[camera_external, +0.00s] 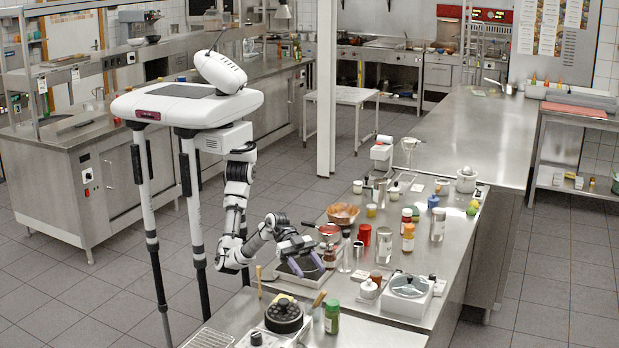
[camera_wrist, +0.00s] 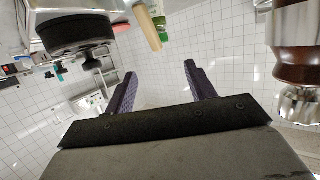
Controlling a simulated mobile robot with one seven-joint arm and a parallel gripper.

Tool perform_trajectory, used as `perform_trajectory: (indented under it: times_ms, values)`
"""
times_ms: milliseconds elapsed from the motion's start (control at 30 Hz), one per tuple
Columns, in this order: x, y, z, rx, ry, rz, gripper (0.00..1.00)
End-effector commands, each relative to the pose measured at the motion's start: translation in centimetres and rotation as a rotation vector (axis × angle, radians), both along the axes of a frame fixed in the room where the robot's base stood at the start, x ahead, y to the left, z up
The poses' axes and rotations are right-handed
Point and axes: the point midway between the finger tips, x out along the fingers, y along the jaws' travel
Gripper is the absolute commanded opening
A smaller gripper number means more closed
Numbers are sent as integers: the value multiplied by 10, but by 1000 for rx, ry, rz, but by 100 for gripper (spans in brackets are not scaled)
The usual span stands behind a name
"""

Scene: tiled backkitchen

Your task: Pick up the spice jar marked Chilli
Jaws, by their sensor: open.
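Several spice jars stand on the steel counter, but their labels are too small to read, so I cannot tell which is marked Chilli. Two lidded jars stand right of centre in the external view: a red-lidded one (camera_external: 406,217) and an orange-brown one (camera_external: 408,239). A green jar (camera_external: 332,317) stands at the front; a green jar also shows at the top of the wrist view (camera_wrist: 161,22). My gripper (camera_external: 308,271) is open and empty, low over the counter's left side. Its two fingers are spread in the wrist view (camera_wrist: 160,70), with only white tiles between them.
A dark round-topped appliance (camera_external: 284,316) stands at the front. A wooden handle (camera_wrist: 148,24) is near the green jar. A wood-and-metal object (camera_wrist: 297,55) is close on the right of the wrist view.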

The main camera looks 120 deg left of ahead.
Motion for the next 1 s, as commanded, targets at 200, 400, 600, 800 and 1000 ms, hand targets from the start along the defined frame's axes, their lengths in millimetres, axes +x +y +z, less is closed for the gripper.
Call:
perform_trajectory:
  times_ms: [200, 400, 600, 800, 1000]
  values:
    - [0, 0, 0, 0, 0, 0, 62]
    - [0, 0, 1, 0, 0, 0, 62]
    - [1, 1, 47, -6, -5, 3, 62]
    - [1, 2, 123, -5, -5, 3, 62]
    - [92, 105, 94, 27, 197, 297, 62]
